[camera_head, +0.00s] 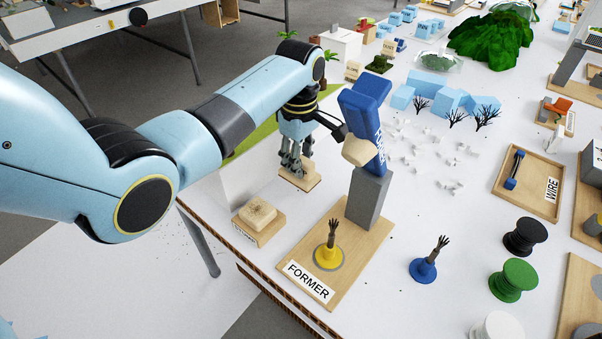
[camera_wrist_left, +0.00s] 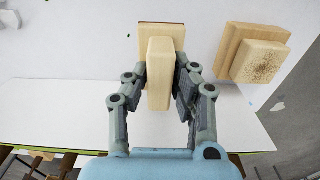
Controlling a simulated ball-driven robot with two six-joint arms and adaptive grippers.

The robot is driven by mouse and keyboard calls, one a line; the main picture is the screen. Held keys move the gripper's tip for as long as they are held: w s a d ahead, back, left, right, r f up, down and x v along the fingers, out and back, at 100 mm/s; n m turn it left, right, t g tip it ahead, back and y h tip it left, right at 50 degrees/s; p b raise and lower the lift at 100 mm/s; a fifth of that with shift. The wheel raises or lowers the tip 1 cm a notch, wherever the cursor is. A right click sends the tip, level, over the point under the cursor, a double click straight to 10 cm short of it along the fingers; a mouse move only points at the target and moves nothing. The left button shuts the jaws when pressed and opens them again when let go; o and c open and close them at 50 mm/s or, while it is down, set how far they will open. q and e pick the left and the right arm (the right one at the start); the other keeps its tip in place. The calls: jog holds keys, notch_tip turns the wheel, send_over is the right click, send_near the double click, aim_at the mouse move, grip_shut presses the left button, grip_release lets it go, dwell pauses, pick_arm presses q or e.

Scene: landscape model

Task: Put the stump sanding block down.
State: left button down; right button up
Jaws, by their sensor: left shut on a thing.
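The stump sanding block (camera_head: 300,178) is pale wood, a narrow upper grip on a wider base. My left gripper (camera_head: 296,158) points down and is shut on its narrow upper part. In the left wrist view the block (camera_wrist_left: 160,75) sits between the two fingers of the gripper (camera_wrist_left: 160,92), its base showing beyond it. It is low at the white table's left edge; I cannot tell whether it touches the table. My right gripper is not in view.
A labelled wooden block with a paler speckled top (camera_head: 257,214) stands nearer me, beside the FORMER board (camera_head: 290,262). The board carries a grey post (camera_head: 368,197) and a yellow-based wire tree (camera_head: 328,252). White scraps (camera_head: 440,165) litter the table further right.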

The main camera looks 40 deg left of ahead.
pick_arm(q)
notch_tip(320, 180, down, 4)
jog(key=shift+r, duration=0.2)
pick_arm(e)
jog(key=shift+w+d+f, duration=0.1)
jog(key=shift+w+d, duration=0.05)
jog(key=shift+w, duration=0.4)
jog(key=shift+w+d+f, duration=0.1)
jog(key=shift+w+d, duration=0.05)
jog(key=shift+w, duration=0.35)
pick_arm(q)
jog(key=shift+f, duration=0.1)
jog(key=c, duration=1.1)
grip_release()
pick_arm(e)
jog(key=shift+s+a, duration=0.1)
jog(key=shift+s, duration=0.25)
